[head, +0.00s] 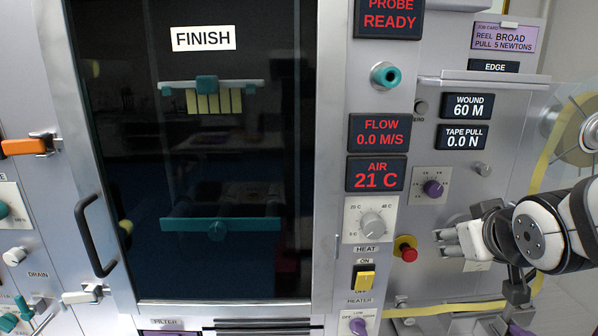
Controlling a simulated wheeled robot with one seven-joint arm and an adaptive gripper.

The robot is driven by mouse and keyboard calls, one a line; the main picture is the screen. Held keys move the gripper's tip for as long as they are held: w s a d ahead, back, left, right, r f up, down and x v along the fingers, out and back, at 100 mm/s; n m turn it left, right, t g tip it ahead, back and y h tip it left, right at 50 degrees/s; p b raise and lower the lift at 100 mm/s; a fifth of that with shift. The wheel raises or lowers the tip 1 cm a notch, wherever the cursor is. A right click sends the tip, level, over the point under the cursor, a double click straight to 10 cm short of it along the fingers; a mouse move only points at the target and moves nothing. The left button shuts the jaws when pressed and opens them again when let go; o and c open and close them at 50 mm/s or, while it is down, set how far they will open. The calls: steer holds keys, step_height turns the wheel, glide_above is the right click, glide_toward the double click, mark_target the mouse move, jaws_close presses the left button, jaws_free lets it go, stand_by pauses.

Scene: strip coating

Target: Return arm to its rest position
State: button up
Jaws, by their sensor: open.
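My gripper (444,243) is at the right in the head view, in front of the grey machine panel. My white and black arm reaches in from the right edge. The pale fingers point left, toward the red emergency-style button (408,254), and appear apart from it. The gripper is open and I see nothing held in it. Whether the fingers touch the panel behind cannot be told. The purple knob (433,188) sits above the gripper.
A dark glass door (230,270) with a black handle (95,238) fills the left middle. A HEAT dial (372,223) and yellow heater switch (364,281) are left of the gripper. Yellow tape (545,165) runs from a reel (575,130) near my arm.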

steer(key=s+a+g+y, duration=0.1)
steer(key=s+a+g, duration=0.2)
steer(key=s, duration=0.7)
steer(key=s+a+f+g+y, duration=0.1)
steer(key=s+a+g, duration=0.2)
steer(key=s, duration=0.7)
steer(key=a, duration=0.2)
steer(key=shift+s+a+f+m, duration=0.2)
steer(key=shift+s+a+m, duration=0.1)
steer(key=shift+m, duration=0.1)
